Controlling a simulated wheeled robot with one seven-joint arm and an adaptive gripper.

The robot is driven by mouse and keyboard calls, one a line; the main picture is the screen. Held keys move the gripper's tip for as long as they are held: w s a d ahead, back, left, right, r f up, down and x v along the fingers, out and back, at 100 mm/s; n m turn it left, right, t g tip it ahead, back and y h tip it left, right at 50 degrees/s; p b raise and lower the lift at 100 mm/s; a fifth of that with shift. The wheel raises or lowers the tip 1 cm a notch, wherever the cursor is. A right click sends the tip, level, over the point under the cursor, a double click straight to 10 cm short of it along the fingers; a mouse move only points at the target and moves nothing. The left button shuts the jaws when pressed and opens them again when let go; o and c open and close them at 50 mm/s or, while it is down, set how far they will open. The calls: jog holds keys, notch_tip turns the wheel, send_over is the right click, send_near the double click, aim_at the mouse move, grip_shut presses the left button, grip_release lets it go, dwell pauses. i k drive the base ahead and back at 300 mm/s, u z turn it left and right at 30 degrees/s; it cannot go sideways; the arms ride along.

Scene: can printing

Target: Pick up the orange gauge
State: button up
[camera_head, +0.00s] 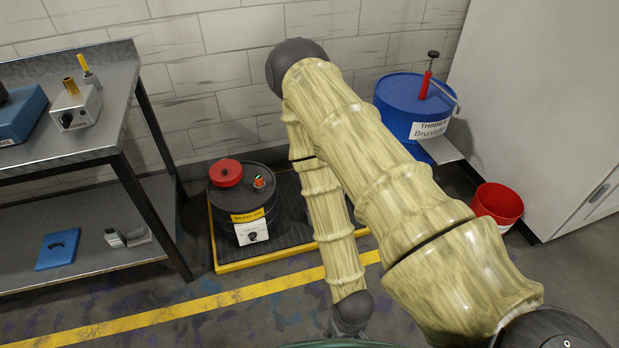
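A small orange item with a dark, green-marked top (259,182) stands on the lid of a black drum (228,202), right of a red cap (225,173). It may be the orange gauge, but it is too small to be sure. An orange-brass cylinder (70,86) also stands on a grey box (75,107) on the workbench at left. My arm rises from the lower right, bends near the wall, and comes down to a dark wrist at bottom centre. My gripper fingers are hidden below it, behind a green edge.
The drum stands on a black, yellow-edged pallet (290,255). My forearm hangs over the pallet's right side. The two-level workbench (110,125) is at left. A blue thinner drum (405,105), red bucket (497,203) and white cabinet (545,100) are at right. Front floor is clear.

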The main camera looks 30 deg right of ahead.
aim_at(258, 181)
jog(key=z, duration=0.85)
jog(key=k, duration=0.55)
jog(key=z, duration=0.4)
jog(key=i, duration=1.2)
jog(key=u, duration=1.35)
jog(key=i, duration=0.6)
jog(key=u, duration=0.65)
